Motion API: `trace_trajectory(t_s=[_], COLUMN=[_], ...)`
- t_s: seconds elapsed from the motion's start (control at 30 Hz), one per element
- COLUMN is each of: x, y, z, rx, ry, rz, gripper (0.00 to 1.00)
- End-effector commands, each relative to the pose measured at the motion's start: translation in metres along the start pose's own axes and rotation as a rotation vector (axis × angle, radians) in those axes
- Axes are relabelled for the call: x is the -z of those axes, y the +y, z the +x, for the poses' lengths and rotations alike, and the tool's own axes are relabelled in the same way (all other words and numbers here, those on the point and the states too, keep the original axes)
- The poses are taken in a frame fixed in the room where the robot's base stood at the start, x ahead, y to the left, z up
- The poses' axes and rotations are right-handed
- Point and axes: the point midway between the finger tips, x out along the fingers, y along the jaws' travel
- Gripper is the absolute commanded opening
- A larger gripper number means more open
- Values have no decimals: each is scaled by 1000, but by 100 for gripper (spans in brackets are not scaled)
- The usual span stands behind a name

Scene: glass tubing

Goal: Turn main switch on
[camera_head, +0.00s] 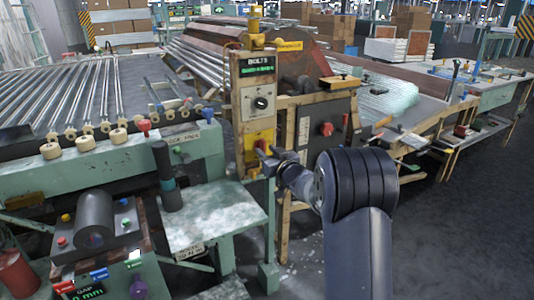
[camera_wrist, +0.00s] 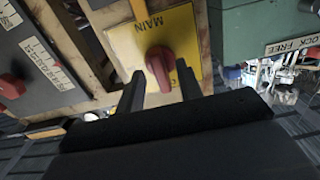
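The main switch is a red rotary knob (camera_wrist: 160,70) on a yellow plate (camera_wrist: 180,40) marked "MAIN" in the wrist view. The yellow plate also shows in the head view (camera_head: 258,137), low on an upright wooden post, with the knob mostly hidden there by my gripper. My gripper (camera_head: 266,158) is at the plate. In the wrist view my gripper (camera_wrist: 160,80) is open, with one dark finger on each side of the knob. Gaps show between the fingers and the knob, and I cannot tell how deep the knob sits between them.
A grey panel with another red knob (camera_head: 326,129) is right of the post; its knob shows at left in the wrist view (camera_wrist: 10,87). A green bench (camera_head: 215,215) stands to the left.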

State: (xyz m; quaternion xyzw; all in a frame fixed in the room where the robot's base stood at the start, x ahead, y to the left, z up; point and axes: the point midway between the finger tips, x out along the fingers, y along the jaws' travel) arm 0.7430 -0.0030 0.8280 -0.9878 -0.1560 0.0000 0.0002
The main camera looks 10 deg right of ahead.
Motion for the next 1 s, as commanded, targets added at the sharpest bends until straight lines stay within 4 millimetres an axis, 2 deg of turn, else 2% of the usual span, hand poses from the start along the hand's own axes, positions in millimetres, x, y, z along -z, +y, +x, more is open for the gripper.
trace_trajectory(t_s=[0.33,0.77,1.0], x=[0,0,0], y=[0,0,0], z=[4,4,4], rx=[0,0,0], ry=[0,0,0], rz=[0,0,2], gripper=[35,0,0])
